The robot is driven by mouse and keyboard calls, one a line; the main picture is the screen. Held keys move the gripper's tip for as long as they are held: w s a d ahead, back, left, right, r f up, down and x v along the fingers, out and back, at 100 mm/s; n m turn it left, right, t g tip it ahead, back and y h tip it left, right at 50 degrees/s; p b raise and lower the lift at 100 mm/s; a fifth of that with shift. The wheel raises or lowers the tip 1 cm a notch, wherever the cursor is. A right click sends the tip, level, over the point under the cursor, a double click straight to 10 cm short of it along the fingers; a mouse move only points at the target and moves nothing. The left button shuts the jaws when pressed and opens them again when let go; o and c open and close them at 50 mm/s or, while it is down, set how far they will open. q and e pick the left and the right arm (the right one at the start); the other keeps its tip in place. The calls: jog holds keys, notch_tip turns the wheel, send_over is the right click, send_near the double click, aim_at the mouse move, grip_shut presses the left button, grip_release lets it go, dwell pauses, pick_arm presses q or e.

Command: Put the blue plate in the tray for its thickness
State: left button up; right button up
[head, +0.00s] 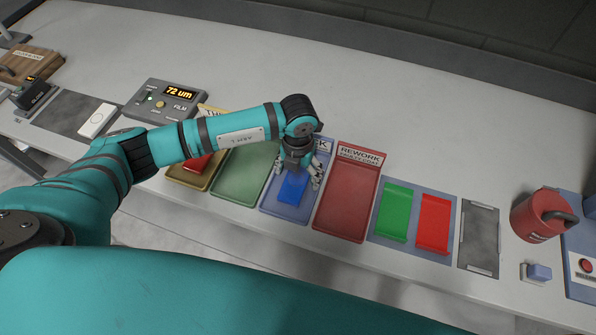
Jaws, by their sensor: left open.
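The blue plate (291,189) lies in the blue tray (278,209), whose label is mostly covered by my arm; only its end, a "K", shows. My left gripper (299,177) is open, pointing down just over the far part of the plate. Its fingers are apart at the plate's edges; I cannot tell whether they touch it. The film gauge (163,102) at the back reads 72 um. My right gripper is not in view.
Left of the blue tray are a green tray (231,190) and a tan tray (184,180) holding a red plate (198,164). To the right are a red REWORK tray (342,214), green (395,211) and red (433,222) plates on a mat, and a red canister (533,217).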

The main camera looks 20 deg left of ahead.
pick_arm(q)
notch_tip(320, 180, up, 12)
dwell(0.5)
